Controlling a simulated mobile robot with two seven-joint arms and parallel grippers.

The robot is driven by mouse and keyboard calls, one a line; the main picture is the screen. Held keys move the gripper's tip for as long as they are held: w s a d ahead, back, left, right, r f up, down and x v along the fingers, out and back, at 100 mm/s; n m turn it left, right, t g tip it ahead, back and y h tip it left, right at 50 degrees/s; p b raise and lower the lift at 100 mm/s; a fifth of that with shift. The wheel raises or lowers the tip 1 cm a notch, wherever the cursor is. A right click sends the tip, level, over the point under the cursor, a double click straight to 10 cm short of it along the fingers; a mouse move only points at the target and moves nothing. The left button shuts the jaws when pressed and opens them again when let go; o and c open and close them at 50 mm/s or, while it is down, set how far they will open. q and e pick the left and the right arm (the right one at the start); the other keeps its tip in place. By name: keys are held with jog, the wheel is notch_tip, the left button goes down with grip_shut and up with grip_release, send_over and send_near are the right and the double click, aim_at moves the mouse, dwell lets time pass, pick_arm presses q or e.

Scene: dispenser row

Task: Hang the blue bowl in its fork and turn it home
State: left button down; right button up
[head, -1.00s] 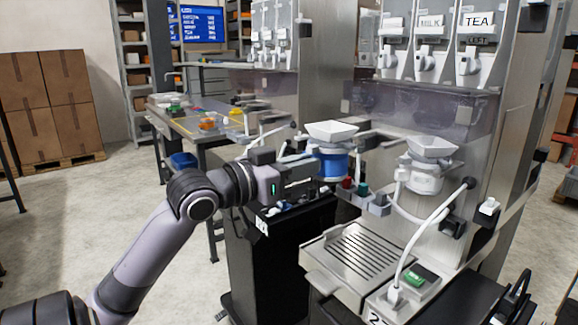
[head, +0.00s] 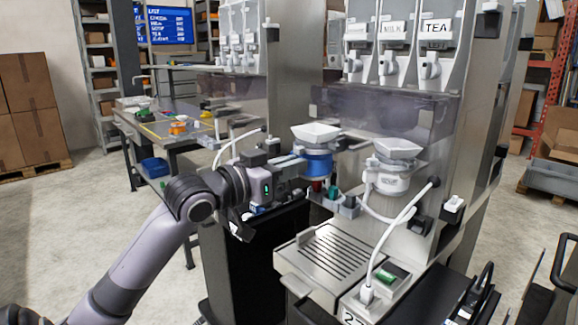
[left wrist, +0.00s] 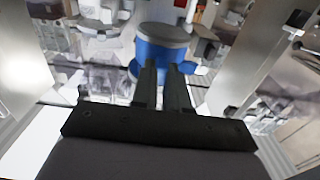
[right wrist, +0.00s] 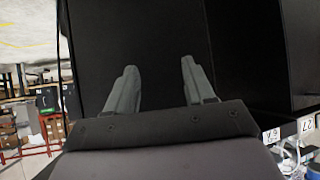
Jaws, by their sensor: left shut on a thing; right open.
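The blue bowl (head: 318,163) is a round blue body under a white square funnel (head: 316,133), upright in the head view. My left gripper (head: 298,166) is shut on its left side. In the left wrist view the blue bowl (left wrist: 160,58) shows just beyond the two fingers (left wrist: 162,85). A grey bracket (head: 352,143), perhaps the fork, reaches from the dispenser towards the bowl's right side; I cannot tell whether they touch. My right gripper (right wrist: 157,72) is open and empty in front of a black panel; it is not seen in the head view.
A white bowl with funnel (head: 393,182) hangs on the dispenser to the right, with a white hose. A slotted drip tray (head: 325,252) juts out below. Red and teal parts (head: 331,190) sit under the blue bowl. A work table (head: 170,135) stands behind left.

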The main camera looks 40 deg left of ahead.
aim_at(317, 157)
pick_arm(q)
jog(key=shift+r, duration=0.1)
jog(key=shift+w, duration=0.1)
dwell(0.3)
jog(key=shift+w+d+p, duration=0.15)
jog(key=shift+w+p, duration=1.15)
jog(key=shift+w, duration=0.55)
jog(key=shift+w, duration=0.1)
jog(key=shift+w+p, duration=0.55)
jog(key=shift+w, duration=0.45)
jog(key=shift+w+d, duration=0.1)
jog(key=shift+w, duration=0.3)
jog(key=shift+w, duration=0.1)
jog(key=shift+w+d+p, duration=0.15)
jog(key=shift+w+p, duration=0.2)
jog(key=shift+w, duration=1.05)
